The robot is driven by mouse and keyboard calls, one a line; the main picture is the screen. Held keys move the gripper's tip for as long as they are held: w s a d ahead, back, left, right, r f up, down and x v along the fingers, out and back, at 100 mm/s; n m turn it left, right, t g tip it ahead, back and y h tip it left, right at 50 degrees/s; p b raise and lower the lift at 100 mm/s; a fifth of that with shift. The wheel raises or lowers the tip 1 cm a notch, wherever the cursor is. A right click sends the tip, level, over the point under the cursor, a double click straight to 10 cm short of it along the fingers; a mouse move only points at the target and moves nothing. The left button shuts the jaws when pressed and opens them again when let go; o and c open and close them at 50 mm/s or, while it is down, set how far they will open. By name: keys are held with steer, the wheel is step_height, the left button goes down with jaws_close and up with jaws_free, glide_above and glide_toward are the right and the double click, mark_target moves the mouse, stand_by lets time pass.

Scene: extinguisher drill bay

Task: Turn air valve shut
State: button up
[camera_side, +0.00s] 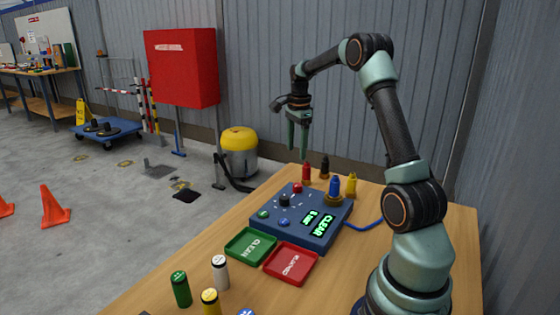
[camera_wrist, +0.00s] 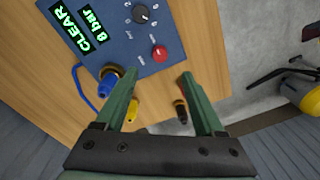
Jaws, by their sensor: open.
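A blue control panel (camera_side: 318,225) lies on the wooden table, its green display (camera_side: 318,222) reading CLEAR and 8 bar. A black rotary knob (camera_side: 284,201) with white marks around it is on the panel; it also shows in the wrist view (camera_wrist: 141,13). I cannot read a label naming it the air valve. A red round knob (camera_side: 297,187) sits near the panel's back corner and in the wrist view (camera_wrist: 159,53). My gripper (camera_side: 298,150) points down, open and empty, well above the panel's back edge. Its fingers also show in the wrist view (camera_wrist: 158,76), apart from both knobs.
A blue nozzle (camera_side: 335,187) stands in a panel socket. Red (camera_side: 306,173), black (camera_side: 324,167) and yellow (camera_side: 351,185) nozzles stand behind. Green (camera_side: 250,246) and red (camera_side: 291,264) trays lie in front, with several small cylinders nearer. A blue hose leaves the panel at right.

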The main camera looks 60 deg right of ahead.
mark_target(298, 185)
steer(key=shift+m, duration=0.4)
steer(key=f, duration=0.4)
steer(key=d+f, duration=0.1)
steer(key=f, duration=0.8)
steer(key=shift+d, duration=0.3)
steer(key=shift+c, duration=0.3)
jaws_close()
